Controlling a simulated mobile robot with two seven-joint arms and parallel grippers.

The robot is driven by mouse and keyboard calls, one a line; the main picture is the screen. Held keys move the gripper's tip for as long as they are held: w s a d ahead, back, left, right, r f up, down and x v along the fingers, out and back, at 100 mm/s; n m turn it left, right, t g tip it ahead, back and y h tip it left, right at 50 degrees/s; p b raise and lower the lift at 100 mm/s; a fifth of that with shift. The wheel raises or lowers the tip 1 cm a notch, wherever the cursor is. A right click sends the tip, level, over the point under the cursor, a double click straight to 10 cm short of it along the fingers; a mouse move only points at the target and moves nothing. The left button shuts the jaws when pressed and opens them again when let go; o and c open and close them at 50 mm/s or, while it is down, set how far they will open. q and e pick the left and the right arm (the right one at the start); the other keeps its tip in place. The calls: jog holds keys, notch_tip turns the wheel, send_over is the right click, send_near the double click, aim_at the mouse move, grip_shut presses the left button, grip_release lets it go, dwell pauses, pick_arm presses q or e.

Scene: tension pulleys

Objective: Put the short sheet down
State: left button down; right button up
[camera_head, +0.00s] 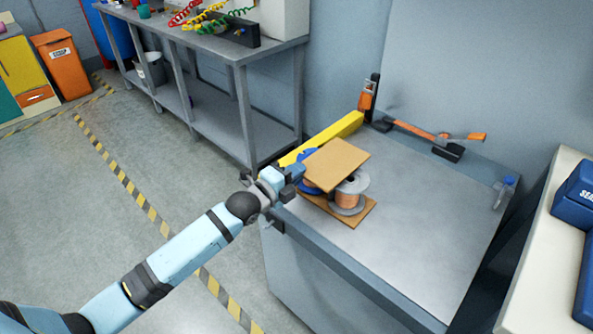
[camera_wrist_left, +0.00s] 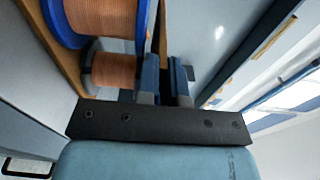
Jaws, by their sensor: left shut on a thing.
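The short sheet, a flat brown board (camera_head: 337,163), lies roughly level over wire spools on the grey bench. My left gripper (camera_head: 293,175) comes in from the left and is shut on its near-left edge. In the left wrist view the fingers (camera_wrist_left: 165,82) close on the board, seen edge-on (camera_wrist_left: 163,30). A copper spool with grey flanges (camera_head: 348,194) and a blue-flanged spool (camera_head: 308,155) are directly below, partly covered. I cannot tell whether the board touches them. A lower brown board (camera_head: 362,213) lies under the spools. My right gripper is not in view.
The grey bench top (camera_head: 420,220) is clear to the right of the spools. A yellow bar (camera_head: 335,133) and an orange-and-black clamp (camera_head: 420,132) lie at the back. Blue boxes (camera_head: 577,195) sit on a white counter.

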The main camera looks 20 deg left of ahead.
pick_arm(q)
jog(key=shift+f, duration=0.3)
jog(key=c, duration=1.3)
grip_release()
jog(key=shift+o, duration=0.2)
jog(key=shift+r, duration=0.15)
